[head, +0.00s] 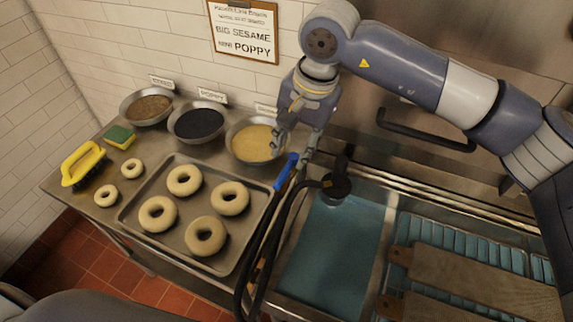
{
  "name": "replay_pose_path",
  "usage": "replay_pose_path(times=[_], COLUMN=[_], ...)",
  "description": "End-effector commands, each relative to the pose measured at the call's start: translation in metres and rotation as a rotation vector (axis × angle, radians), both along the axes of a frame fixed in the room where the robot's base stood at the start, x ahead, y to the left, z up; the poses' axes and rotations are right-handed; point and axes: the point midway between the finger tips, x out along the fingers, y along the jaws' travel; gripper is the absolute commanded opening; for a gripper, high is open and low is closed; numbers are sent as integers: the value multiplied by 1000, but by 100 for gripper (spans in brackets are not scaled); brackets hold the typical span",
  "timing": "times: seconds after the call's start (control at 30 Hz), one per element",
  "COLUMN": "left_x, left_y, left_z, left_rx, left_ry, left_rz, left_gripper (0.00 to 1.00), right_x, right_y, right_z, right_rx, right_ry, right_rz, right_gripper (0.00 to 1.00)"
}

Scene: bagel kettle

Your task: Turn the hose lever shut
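The hose lever (284,175) is a blue handle that slants up and to the right, between the bagel tray and the kettle. A black hose (262,250) runs below and beside it, toward the front. My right gripper (295,148) comes down from above, with its fingers spread apart. The fingertips are at the lever's upper end, one to each side of it in the picture. I cannot tell whether they touch it. My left gripper is not in view.
A tray (150,238) of ring bagels lies left of the lever. A seed bowl (253,143) sits close behind the gripper. The kettle's blue water (330,250) is on the right, with a dark round fitting (337,186) at its back. Wooden boards (480,275) lie farther right.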

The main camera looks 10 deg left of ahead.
Motion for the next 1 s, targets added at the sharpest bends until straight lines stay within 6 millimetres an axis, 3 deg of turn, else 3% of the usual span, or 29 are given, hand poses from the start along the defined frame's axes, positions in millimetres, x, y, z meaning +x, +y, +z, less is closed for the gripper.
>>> replay_pose_path(times=[0.2, 0.4, 0.8, 0.93, 1.0], left_x=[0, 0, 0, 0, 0], left_y=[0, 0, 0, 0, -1], left_z=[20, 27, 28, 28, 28], left_rx=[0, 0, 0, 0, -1], left_ry=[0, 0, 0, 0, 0], left_rz=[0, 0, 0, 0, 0], left_gripper=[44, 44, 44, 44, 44], right_x=[1, 3, 3, 3, 3], right_y=[8, 13, 15, 14, 14], right_z=[-39, -65, -75, -74, -74], right_rx=[-2, 0, 0, 0, 0], right_ry=[5, 3, 0, 0, 0], right_rz=[-1, -2, -1, -1, -1], right_gripper=[34, 34, 34, 4, 0])
